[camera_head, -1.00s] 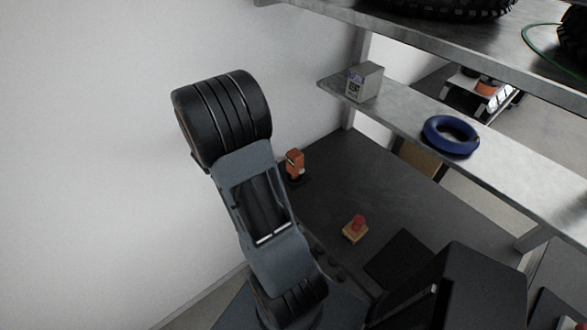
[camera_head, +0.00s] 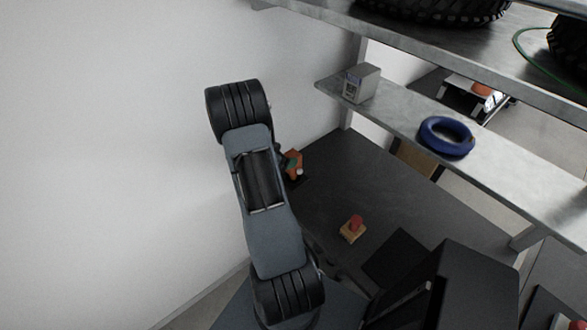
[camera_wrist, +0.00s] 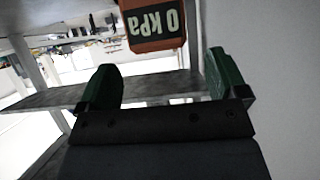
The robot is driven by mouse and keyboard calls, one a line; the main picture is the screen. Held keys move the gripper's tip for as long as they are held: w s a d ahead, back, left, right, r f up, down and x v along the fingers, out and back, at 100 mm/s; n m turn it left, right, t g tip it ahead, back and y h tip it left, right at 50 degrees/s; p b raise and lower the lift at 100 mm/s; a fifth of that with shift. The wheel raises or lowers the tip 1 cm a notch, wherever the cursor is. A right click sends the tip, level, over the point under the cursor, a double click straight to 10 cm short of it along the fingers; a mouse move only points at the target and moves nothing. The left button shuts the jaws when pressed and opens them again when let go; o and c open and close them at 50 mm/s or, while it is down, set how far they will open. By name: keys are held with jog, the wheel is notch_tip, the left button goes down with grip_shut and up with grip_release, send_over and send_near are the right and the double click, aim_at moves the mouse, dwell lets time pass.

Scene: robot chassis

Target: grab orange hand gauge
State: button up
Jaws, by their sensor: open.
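The orange hand gauge (camera_wrist: 150,42) shows at the top of the wrist view, with a dark display reading "0 kPa" upside down. My gripper (camera_wrist: 160,78) is open, with its two green-tipped fingers apart. The gauge lies beyond the fingertips, between them across the picture, and its upper part is cut off by the frame edge. In the head view, the orange gauge (camera_head: 294,158) stands at the far left of the dark worktop, beside my arm. My gripper is mostly hidden behind my arm there.
A small wooden block with a red top (camera_head: 353,228) sits mid-worktop (camera_head: 400,205). The shelf (camera_head: 490,168) above holds a grey box (camera_head: 361,84) and a blue ring (camera_head: 446,137). A white wall (camera_head: 110,150) stands close on the left.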

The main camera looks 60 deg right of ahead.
aim_at(292, 155)
jog(key=shift+p+x, duration=0.65)
jog(key=shift+x, duration=2)
jog(key=shift+a+f, duration=0.1)
jog(key=c, duration=1.5)
jog(key=shift+c, duration=0.2)
